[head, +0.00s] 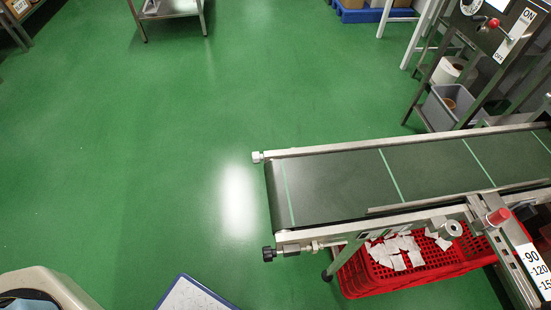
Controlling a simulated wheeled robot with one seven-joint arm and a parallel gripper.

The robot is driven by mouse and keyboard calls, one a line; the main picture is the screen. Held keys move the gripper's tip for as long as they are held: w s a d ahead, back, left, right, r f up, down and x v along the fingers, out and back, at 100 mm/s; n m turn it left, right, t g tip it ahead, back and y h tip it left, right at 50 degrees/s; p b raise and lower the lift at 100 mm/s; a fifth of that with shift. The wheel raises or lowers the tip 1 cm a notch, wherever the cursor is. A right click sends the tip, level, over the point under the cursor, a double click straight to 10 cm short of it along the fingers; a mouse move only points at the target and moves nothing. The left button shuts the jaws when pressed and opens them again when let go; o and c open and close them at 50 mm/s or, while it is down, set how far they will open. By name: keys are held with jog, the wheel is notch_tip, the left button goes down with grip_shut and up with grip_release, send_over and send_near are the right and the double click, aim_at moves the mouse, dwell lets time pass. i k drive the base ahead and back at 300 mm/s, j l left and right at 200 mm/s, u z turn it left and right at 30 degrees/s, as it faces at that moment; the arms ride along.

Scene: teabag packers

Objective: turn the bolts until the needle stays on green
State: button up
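A conveyor with a dark belt (335,180) runs in from the right edge. At its near-left end is a black knob-headed bolt (268,254) on a threaded rod. At its far-left corner is a pale bolt head (257,157). A round white dial (471,6) is cut off by the top edge on a dark panel at the upper right. I cannot make out its needle or any green zone. My gripper is not in view.
A red crate (352,280) with white teabags stands under the conveyor. A red-knobbed lever (493,23) sits by an ON/OFF label. A grey bin (440,112) stands behind the belt. A clipboard (190,295) is at the bottom edge. The green floor (130,150) at left is clear.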

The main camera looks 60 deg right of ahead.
aim_at(257, 157)
jog(key=z, duration=3.05)
